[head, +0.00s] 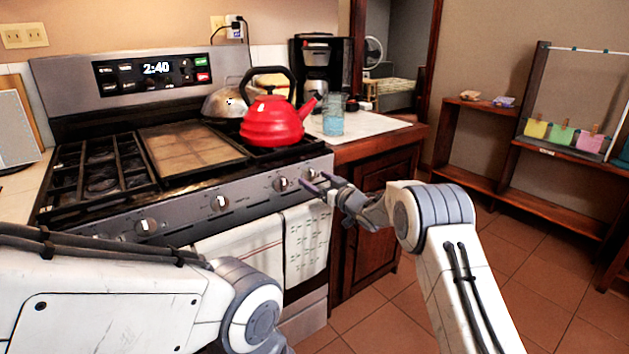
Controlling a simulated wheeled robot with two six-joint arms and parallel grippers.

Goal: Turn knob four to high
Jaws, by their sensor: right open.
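The stove (185,205) has a steel front panel with a row of round knobs. From left to right I see a knob (147,226), a knob (219,202), a knob (281,184) and the rightmost knob (309,174). No numbers are readable, and my left arm covers the panel's lower left. My right gripper (318,183) is open and empty, with its fingertips at the right end of the panel, close to the rightmost knob. I cannot tell whether they touch it. My left arm crosses the lower left; its gripper is out of view.
A red kettle (272,122) and a metal-lidded pan (222,104) stand on the cooktop. Towels (306,240) hang below the knobs. A glass (333,118) and a coffee maker (318,68) stand on the right counter (385,127). The tiled floor (540,275) at right is clear.

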